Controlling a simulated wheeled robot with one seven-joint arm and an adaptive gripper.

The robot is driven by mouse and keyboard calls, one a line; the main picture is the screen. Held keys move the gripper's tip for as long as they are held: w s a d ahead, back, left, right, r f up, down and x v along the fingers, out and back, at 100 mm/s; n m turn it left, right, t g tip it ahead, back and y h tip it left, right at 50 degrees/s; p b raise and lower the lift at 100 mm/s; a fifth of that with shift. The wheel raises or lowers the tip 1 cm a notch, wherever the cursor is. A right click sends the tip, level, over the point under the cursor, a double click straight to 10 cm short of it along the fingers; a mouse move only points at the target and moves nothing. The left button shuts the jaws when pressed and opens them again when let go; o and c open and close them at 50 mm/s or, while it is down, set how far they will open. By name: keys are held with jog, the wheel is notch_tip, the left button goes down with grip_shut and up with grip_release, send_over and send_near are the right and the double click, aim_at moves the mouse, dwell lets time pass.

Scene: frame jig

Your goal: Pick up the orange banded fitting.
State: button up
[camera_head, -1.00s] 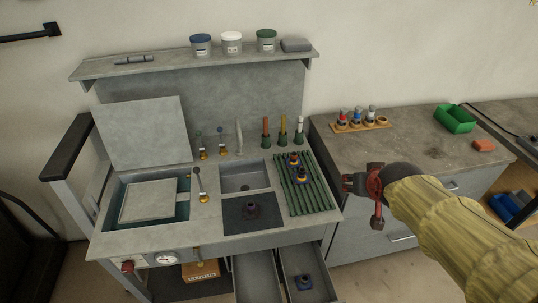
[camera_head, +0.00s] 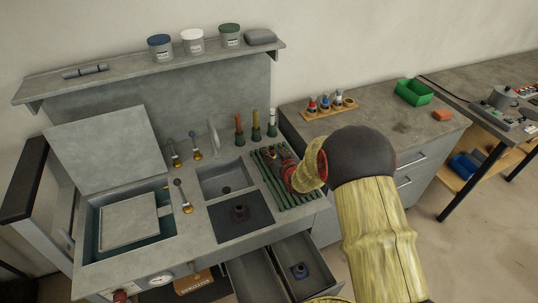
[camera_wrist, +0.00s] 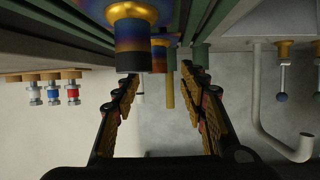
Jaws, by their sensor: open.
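Two dark fittings with gold collars show in the wrist view. The nearer one (camera_wrist: 132,35) has blended orange, red and blue bands and a black end; the other (camera_wrist: 163,50) is partly hidden behind it. In the head view my gripper and forearm mostly cover them on the green slatted rack (camera_head: 292,201). My gripper (camera_wrist: 160,82) is open, its two fingers spread on either side of the view. The nearer fitting's end lies near the gap between the fingertips, and I see no grip on it. In the head view my gripper (camera_head: 272,160) is over the rack.
A dark fitting (camera_head: 239,212) stands on the black mat, and a blue one (camera_head: 299,270) lies in an open drawer. Upright green-based tools (camera_head: 256,128) stand behind the rack. A faucet (camera_head: 212,138) rises by the sink. The right cabinet top (camera_head: 375,128) has free room.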

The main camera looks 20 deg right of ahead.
aim_at(273, 151)
jog(key=x, duration=0.2)
jog(key=b+x, duration=0.1)
jog(key=shift+w+d+f+b, duration=0.2)
jog(key=shift+f+b, duration=0.1)
jog(key=shift+f, duration=0.1)
jog(key=shift+w+f, duration=0.1)
jog(key=shift+w, duration=0.45)
jog(key=shift+c, duration=0.3)
grip_shut()
jog(key=shift+d, duration=0.1)
